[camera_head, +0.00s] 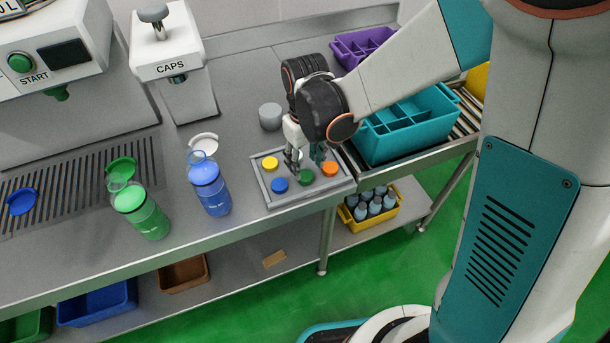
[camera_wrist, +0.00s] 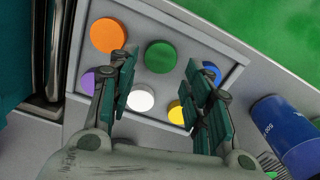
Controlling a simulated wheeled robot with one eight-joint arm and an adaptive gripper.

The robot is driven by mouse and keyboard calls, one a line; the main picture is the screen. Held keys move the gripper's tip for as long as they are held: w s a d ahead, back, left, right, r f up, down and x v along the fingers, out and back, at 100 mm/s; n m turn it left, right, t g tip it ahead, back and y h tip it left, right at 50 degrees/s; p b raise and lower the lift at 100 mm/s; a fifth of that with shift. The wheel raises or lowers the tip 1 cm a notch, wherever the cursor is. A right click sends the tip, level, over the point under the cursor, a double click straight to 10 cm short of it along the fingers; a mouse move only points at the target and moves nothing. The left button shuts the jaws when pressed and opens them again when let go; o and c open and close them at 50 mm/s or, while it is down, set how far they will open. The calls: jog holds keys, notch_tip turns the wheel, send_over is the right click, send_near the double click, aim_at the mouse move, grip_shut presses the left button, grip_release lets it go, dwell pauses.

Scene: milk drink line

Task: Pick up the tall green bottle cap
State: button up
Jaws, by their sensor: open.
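The green cap (camera_head: 306,176) sits in the light grey cap tray (camera_head: 286,201), between the blue cap (camera_head: 280,185) and the orange cap (camera_head: 330,168). In the wrist view the green cap (camera_wrist: 161,56) is fully visible, ahead of and between the two fingers. My gripper (camera_head: 305,158) is open and empty, pointing down over the tray. In the wrist view its fingers (camera_wrist: 161,78) are spread apart, with the white cap (camera_wrist: 140,98) showing between them. The exact height above the caps cannot be told.
A yellow cap (camera_head: 270,163) and a purple cap (camera_wrist: 86,83) share the tray. A blue bottle (camera_head: 211,190) and a green bottle (camera_head: 142,213) stand left of it. A teal crate (camera_head: 408,128) is to the right, a grey cylinder (camera_head: 270,116) behind.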

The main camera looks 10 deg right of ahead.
aim_at(305, 174)
notch_tip(305, 174, down, 4)
jog(key=shift+w+f+b, duration=0.1)
jog(key=shift+f+b, duration=0.15)
jog(key=shift+b, duration=0.7)
jog(key=shift+r, duration=0.1)
jog(key=c, duration=0.5)
jog(key=shift+r, duration=0.1)
